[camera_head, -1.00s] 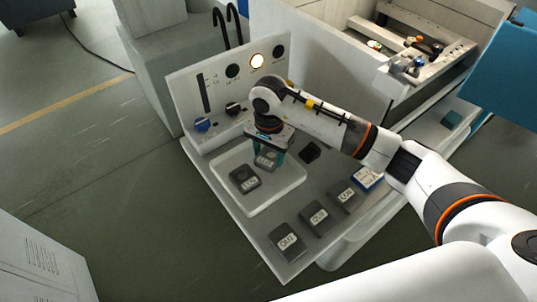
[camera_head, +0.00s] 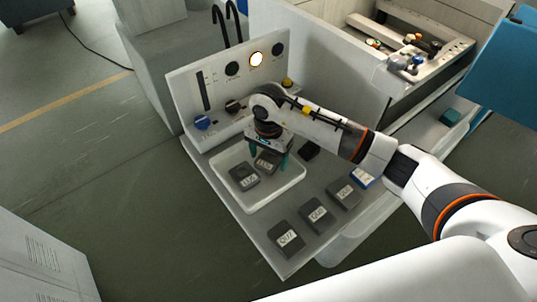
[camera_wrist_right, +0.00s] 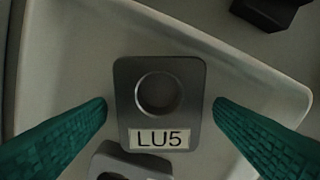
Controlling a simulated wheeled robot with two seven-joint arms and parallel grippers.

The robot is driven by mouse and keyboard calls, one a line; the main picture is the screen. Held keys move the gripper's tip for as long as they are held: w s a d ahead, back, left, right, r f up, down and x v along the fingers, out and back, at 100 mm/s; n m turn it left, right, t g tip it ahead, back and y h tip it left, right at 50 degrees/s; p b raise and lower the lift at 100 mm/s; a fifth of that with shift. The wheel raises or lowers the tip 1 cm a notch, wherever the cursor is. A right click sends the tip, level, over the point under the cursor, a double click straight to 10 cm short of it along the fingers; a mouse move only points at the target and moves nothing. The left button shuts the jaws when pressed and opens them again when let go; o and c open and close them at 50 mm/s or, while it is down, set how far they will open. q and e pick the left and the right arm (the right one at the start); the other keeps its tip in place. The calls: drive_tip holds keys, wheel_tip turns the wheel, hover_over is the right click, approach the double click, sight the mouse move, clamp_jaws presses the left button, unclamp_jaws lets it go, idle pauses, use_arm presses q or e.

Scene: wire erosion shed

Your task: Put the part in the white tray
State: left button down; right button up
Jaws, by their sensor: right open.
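The white tray (camera_head: 282,191) sits on the grey bench ledge in the head view, with two dark grey labelled parts in it. One part (camera_head: 244,177) lies to the left. The other part (camera_head: 267,163) lies near the tray's back, under my right gripper (camera_head: 267,161). In the right wrist view this part, marked LU5 (camera_wrist_right: 193,100), lies flat on the tray floor (camera_wrist_right: 235,75). My right gripper (camera_wrist_right: 160,105) is open, its teal fingers on both sides of LU5 with gaps. The left gripper is not in view.
Several labelled grey parts (camera_head: 314,215) lie in a row on the ledge, in front of the tray. A control panel (camera_head: 215,90) with knobs stands behind.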

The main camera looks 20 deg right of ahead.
drive_tip(key=shift+r, duration=0.35)
wheel_tip(320, 180, up, 12)
drive_tip(key=b, duration=0.4)
drive_tip(key=shift+f, duration=0.25)
